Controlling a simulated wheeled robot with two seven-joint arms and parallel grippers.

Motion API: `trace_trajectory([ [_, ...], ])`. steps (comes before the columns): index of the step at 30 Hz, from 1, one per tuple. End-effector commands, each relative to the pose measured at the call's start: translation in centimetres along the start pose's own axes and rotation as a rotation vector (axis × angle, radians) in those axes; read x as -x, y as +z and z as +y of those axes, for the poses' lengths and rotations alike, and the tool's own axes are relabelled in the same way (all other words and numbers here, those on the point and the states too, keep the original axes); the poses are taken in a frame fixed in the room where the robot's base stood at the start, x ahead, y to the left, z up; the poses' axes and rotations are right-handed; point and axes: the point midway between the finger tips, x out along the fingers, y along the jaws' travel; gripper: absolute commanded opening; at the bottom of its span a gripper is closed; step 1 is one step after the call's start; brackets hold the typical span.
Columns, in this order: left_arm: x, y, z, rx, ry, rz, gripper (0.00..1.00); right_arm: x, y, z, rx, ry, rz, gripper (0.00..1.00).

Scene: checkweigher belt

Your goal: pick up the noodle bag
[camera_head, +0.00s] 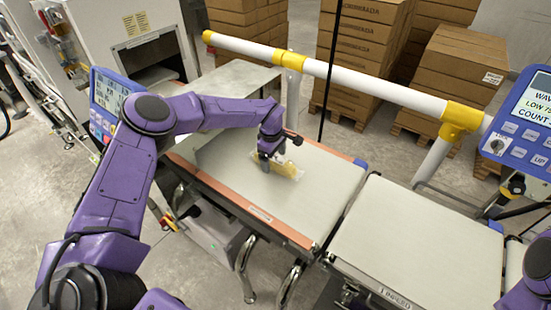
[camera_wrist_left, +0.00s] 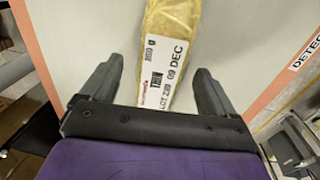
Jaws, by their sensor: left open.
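The noodle bag (camera_head: 287,169) is a clear packet with yellowish contents, lying on the left belt platform (camera_head: 325,185). In the left wrist view the noodle bag (camera_wrist_left: 170,50) shows a white label with printed text and a date. My left gripper (camera_head: 268,160) is over the near-left end of the bag. In the left wrist view the left gripper (camera_wrist_left: 160,90) is open, with one finger on each side of the bag's labelled end. I cannot tell whether the fingers touch it. Of my right arm only a purple part shows at the lower right; its gripper is out of view.
A second belt platform (camera_head: 420,240) on the right is empty. A white and yellow rail (camera_head: 345,75) runs behind the belts. Display panels stand at left (camera_head: 106,95) and right (camera_head: 525,115). Stacked cartons (camera_head: 450,75) are at the back. A machine housing (camera_head: 130,40) is at upper left.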

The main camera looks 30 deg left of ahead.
Motion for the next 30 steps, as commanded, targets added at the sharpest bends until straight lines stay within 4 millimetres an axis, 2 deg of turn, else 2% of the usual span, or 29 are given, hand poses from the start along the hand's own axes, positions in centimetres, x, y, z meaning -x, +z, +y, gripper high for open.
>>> trace_trajectory([
  [1,-0.5,0.0,0.0,0.001,-0.002,0.001,0.89,0.6,-0.3,0.1,0.0,0.0,0.0,0.43],
  [4,-1.5,-0.1,0.0,0.003,0.0,0.0,0.89,0.7,-0.3,0.1,0.0,0.0,0.0,0.43],
  [10,-1.8,-0.2,0.0,0.003,0.002,0.001,0.89,0.6,-0.2,0.1,0.0,0.0,-0.001,0.43],
  [11,-1.8,-0.2,0.0,0.003,0.002,0.001,0.82,0.6,-0.2,0.1,0.0,0.0,-0.001,0.43],
  [15,-1.7,-0.2,0.0,0.003,0.002,0.001,0.37,0.6,-0.2,0.1,0.0,0.0,-0.001,0.43],
  [17,-1.7,-0.2,0.0,0.003,0.002,0.001,0.2,0.6,-0.2,0.1,0.0,0.0,-0.001,0.43],
  [26,-1.5,-0.2,0.1,0.003,0.003,0.001,0.19,0.5,-0.2,0.1,0.0,0.0,0.0,0.43],
  [30,0.0,-0.3,0.3,0.004,0.006,0.001,0.19,-0.1,0.0,0.0,0.0,0.0,0.0,0.43],
])
